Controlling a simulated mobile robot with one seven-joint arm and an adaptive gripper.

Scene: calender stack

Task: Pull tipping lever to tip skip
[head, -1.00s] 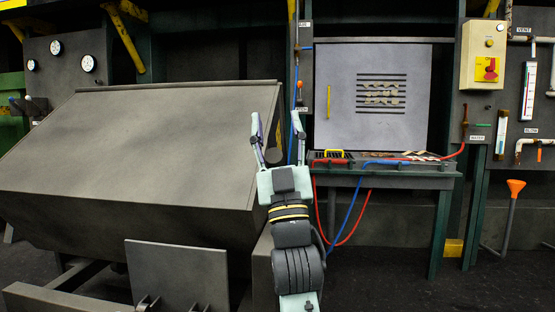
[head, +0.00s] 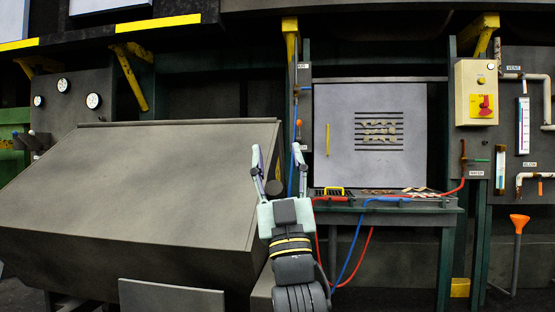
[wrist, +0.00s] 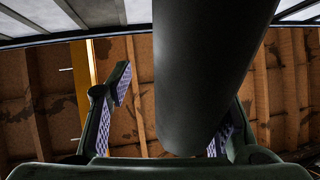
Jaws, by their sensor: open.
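The large grey skip (head: 140,185) fills the left of the head view, its sloping top facing me. My gripper (head: 277,150) points upward beside the skip's right edge, with its two fingers apart. A dark round end (head: 274,187), probably the tipping lever's grip, shows between the fingers. In the wrist view a thick dark cylinder (wrist: 208,75), likely the same lever, runs between the fingers and hides part of the right one. I cannot tell whether either finger touches it. The rest of the lever is hidden.
A workbench (head: 385,207) with hoses and small items stands right of my gripper, below a pale vented panel (head: 345,110). A switch box (head: 476,92) hangs on the right. A grey plate (head: 170,297) stands in front of the skip. Dark floor shows at the lower right.

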